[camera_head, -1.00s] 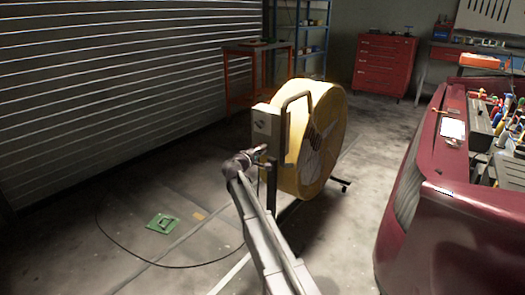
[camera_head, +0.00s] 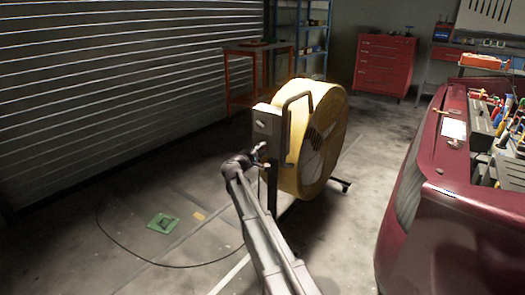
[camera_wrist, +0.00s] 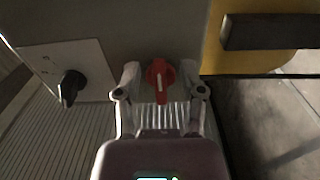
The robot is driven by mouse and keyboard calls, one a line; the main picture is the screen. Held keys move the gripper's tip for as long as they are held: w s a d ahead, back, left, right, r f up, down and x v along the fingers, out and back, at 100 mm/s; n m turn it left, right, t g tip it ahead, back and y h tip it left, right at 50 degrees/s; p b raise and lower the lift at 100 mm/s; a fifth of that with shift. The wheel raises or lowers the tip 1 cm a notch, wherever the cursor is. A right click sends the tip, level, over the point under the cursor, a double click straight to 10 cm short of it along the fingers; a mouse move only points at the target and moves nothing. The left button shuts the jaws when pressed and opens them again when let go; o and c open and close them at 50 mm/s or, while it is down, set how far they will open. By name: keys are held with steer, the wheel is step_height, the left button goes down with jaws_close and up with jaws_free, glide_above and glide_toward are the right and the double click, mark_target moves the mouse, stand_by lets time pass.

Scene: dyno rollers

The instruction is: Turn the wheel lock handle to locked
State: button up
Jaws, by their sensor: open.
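A red handle (camera_wrist: 160,80) with a pale mark down its front shows at the top middle of the wrist view, on the grey housing. It fits the wheel lock handle; the mark points roughly straight down in the picture. My gripper (camera_wrist: 160,72) is open, with one finger on each side of the red handle. I cannot tell whether either finger touches it. In the head view my gripper (camera_head: 259,152) is at the grey box (camera_head: 266,124) on the side of a large yellow drum fan (camera_head: 325,140). The red handle is not discernible there.
A black knob (camera_wrist: 70,86) on a light plate (camera_wrist: 60,62) sits left of the red handle. A dark bar (camera_wrist: 270,31) crosses the upper right. A dark red car (camera_head: 450,220) stands to the right. A cable (camera_head: 130,250) and green item (camera_head: 163,223) lie on the floor.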

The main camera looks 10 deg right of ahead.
steer(key=v, duration=1.1)
steer(key=shift+s+a, duration=0.2)
steer(key=s+d+f+m+g+y+p, duration=0.2)
steer(key=s+d+f+m+g, duration=0.15)
steer(key=s+d, duration=0.35)
steer(key=s+d+f+m+g+y+p, duration=0.2)
steer(key=s+d+f+g, duration=0.2)
steer(key=s+d, duration=0.3)
steer(key=s+a+f+m+g+y+p, duration=0.1)
steer(key=s+f+m+g+y+p, duration=0.2)
steer(key=s, duration=0.7)
steer(key=s+a+m+g+y+p, duration=0.15)
steer(key=s+y, duration=0.35)
steer(key=s, duration=0.5)
step_height(320, 180, up, 38)
steer(key=n+p, duration=0.1)
steer(key=p, duration=3.6)
steer(key=shift+s+a+f+g+y, duration=0.2)
steer(key=shift+s+a+g+y, duration=0.1)
steer(key=shift+g+y, duration=0.1)
